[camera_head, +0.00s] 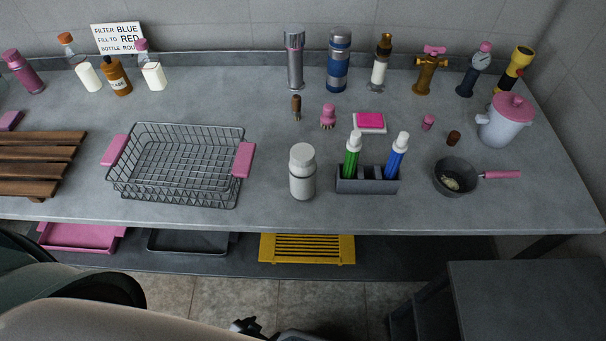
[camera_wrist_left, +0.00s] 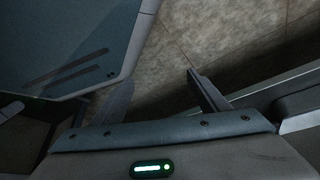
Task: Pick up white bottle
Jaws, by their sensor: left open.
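The white bottle (camera_head: 302,172) stands upright near the front edge of the grey worktop (camera_head: 265,205), between the wire basket and the marker holder. It has a white cap and nothing covers it. My left gripper (camera_head: 246,326) shows only as a small dark part at the bottom edge of the head view, below and in front of the worktop, well apart from the bottle. In the left wrist view my left gripper's fingers (camera_wrist_left: 160,95) are spread with nothing between them, over the tiled floor. My right gripper is in neither view.
A wire basket (camera_head: 178,202) with pink handles stands left of the bottle. A dark holder (camera_head: 367,185) with a green and a blue marker stands close on its right. A grey bowl (camera_head: 455,176) is farther right. The worktop directly behind the bottle is fairly clear.

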